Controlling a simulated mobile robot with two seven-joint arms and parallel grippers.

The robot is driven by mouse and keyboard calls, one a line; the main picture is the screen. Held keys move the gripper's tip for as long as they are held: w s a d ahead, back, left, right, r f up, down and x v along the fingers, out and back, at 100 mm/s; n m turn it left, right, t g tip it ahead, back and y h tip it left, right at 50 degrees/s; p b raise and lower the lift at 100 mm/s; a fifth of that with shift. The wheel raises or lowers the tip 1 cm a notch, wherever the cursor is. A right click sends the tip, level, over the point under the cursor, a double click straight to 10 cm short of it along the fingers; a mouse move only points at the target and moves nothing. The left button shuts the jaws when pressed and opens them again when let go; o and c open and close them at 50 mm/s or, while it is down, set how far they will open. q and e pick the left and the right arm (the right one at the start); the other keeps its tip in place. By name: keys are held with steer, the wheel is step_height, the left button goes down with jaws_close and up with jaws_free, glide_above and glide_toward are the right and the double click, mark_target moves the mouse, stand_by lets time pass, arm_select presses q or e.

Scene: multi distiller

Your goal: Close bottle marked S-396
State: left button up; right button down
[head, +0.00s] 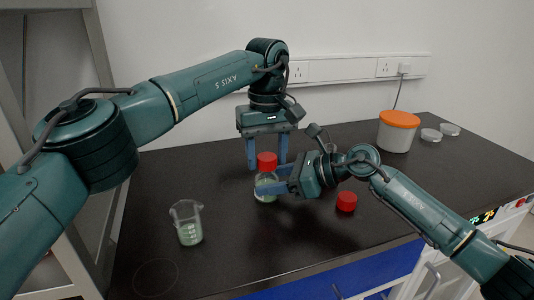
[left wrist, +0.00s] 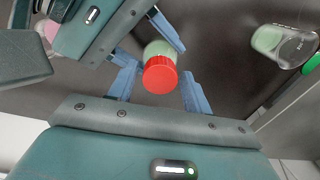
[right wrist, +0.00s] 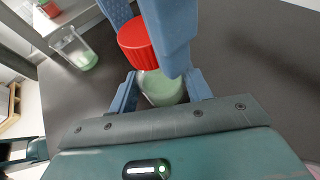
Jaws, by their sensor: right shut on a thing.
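The bottle (head: 265,187) is clear with pale green contents, and a red cap (head: 267,160) sits at its top. No marking on it is readable. My right gripper (head: 268,188) is shut on the bottle body from the right. My left gripper (head: 267,152) points down from above, open, with one finger on each side of the red cap. In the left wrist view the cap (left wrist: 160,75) lies between the left fingers with gaps beside it. In the right wrist view a left finger partly hides the cap (right wrist: 138,40) above the bottle (right wrist: 160,88).
A second red cap (head: 346,202) lies on the black table (head: 330,255) right of the bottle. A beaker (head: 188,223) with green liquid stands front left. A white tub with an orange lid (head: 398,131) and two small dishes (head: 431,135) stand back right.

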arm_select(q)
steer(key=shift+o, duration=0.9)
step_height(320, 180, up, 8)
steer(key=shift+f, duration=0.25)
arm_select(e)
steer(key=c, duration=0.6)
jaws_free()
arm_select(q)
steer(key=shift+f, duration=0.25)
arm_select(e)
steer(key=v, duration=1.3)
steer(key=shift+d+f, duration=0.1)
